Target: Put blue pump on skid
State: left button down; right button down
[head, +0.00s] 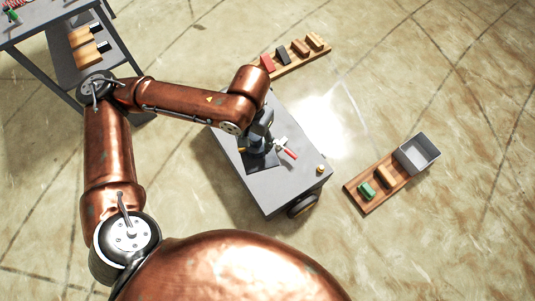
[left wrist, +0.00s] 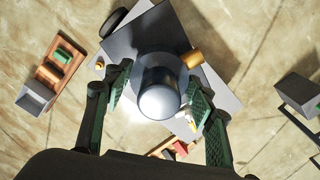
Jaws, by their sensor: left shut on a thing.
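My left gripper (head: 262,134) is over the grey cart top (head: 296,183). In the left wrist view its two green-padded fingers (left wrist: 160,98) are on either side of a dark cylinder with a pale blue-grey domed end (left wrist: 158,101), which looks like the pump. A round grey flange shows around it, and a brass cylinder (left wrist: 192,59) sticks out beside it. A dark square plate (head: 262,162) lies under the gripper on the cart top and may be the skid. I cannot tell whether the pump touches it. My right gripper is not in view.
A red-and-white part (head: 288,152) is close beside the gripper. A small brass knob (head: 320,169) is near the cart's corner. Wooden boards with coloured blocks lie at the back (head: 301,60) and right (head: 371,205), with a grey bin (head: 430,153). A shelf (head: 58,19) stands at upper left.

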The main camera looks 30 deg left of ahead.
aim_at(276, 182)
jog(key=u, duration=1.5)
jog(key=k, duration=0.95)
jog(key=z, duration=1.75)
